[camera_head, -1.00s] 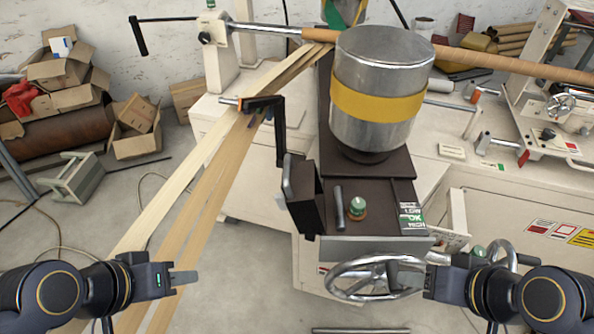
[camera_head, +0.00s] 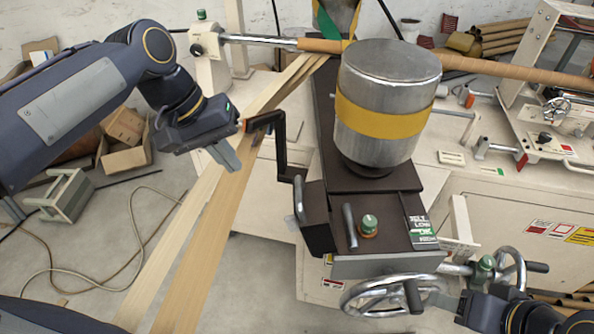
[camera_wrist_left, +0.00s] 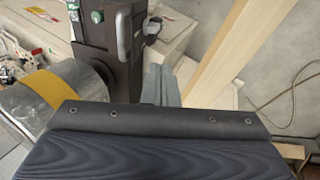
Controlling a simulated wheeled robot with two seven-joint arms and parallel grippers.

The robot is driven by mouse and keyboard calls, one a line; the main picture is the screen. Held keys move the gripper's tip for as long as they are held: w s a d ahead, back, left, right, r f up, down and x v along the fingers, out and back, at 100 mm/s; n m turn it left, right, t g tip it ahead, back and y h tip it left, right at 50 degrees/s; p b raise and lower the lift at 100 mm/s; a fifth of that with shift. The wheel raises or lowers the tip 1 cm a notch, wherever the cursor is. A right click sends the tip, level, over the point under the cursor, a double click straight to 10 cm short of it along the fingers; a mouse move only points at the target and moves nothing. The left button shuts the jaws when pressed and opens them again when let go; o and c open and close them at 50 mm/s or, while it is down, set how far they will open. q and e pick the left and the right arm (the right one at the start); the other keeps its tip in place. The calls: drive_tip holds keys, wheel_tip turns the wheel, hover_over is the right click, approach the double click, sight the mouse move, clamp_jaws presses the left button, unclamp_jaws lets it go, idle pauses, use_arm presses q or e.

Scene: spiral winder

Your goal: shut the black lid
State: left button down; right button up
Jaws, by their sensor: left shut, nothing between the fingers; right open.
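The black lid (camera_head: 316,222) is a dark panel with a silver handle (camera_head: 299,201) on the left side of the dark control box (camera_head: 376,229). It stands steeply beside the box top; its exact angle is hard to tell. In the left wrist view the lid (camera_wrist_left: 128,62) is beyond my fingers. My left gripper (camera_head: 226,156) is shut and empty, up and left of the lid, beside the black crank arm, apart from the lid. It also shows in the left wrist view (camera_wrist_left: 160,86). My right gripper (camera_head: 442,299) is open at the handwheel; contact cannot be told.
A black crank arm (camera_head: 281,148) lies between my left gripper and the lid. A metal cylinder with a yellow band (camera_head: 385,108) stands behind the box. A silver handwheel (camera_head: 388,296) is in front. Wooden strips (camera_head: 187,235) run diagonally on the left.

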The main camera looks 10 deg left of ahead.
use_arm(q)
drive_tip(key=w+d+f+p, duration=0.1)
drive_tip(key=w+d+f, duration=0.2)
drive_tip(key=d+f, duration=0.5)
drive_tip(key=shift+d, duration=0.2)
idle(0.5)
